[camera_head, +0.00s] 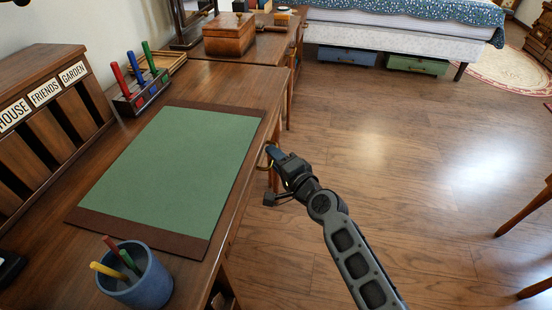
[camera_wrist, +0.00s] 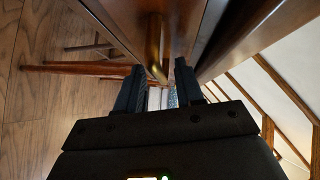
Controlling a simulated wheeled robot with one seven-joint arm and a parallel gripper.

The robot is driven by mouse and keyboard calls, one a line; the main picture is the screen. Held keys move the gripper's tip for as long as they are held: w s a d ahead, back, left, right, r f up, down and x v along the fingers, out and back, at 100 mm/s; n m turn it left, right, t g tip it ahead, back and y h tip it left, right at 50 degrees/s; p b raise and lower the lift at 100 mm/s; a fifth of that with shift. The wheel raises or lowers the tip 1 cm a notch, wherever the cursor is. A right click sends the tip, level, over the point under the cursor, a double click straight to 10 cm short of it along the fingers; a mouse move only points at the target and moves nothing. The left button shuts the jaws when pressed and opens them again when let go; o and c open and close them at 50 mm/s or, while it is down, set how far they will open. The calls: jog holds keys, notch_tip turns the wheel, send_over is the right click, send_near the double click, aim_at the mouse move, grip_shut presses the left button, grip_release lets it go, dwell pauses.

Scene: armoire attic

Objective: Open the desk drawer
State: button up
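The wooden desk (camera_head: 185,85) fills the left of the head view, with its front edge running beside my gripper (camera_head: 270,158). In the wrist view, the drawer front (camera_wrist: 183,25) is a brown wooden panel with a brass handle (camera_wrist: 155,50) on it. My gripper (camera_wrist: 160,80) has its two dark fingers apart, one on each side of the handle. The handle's near end lies between the fingertips, with some space showing around it. In the head view, the drawer front is mostly hidden by the desk top, and I cannot tell whether the drawer stands slightly out.
A green desk pad (camera_head: 175,155), a blue pen cup (camera_head: 145,280), a rack of coloured pens (camera_head: 140,95) and a letter organiser (camera_head: 50,125) are on the desk. A wooden chair or table leg (camera_head: 525,210) is at the far right. The floor (camera_head: 390,150) between is clear.

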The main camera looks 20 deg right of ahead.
grip_shut()
dwell(0.5)
jog(key=s+d+b, duration=0.4)
jog(key=s+d, duration=0.4)
jog(key=d, duration=0.3)
jog(key=s+d+b, duration=0.3)
jog(key=s+d, duration=0.5)
jog(key=d, duration=0.3)
jog(key=shift+s+d+b, duration=0.25)
jog(key=shift+d+b, duration=0.05)
jog(key=shift+b, duration=0.1)
jog(key=shift+o, duration=0.2)
grip_release()
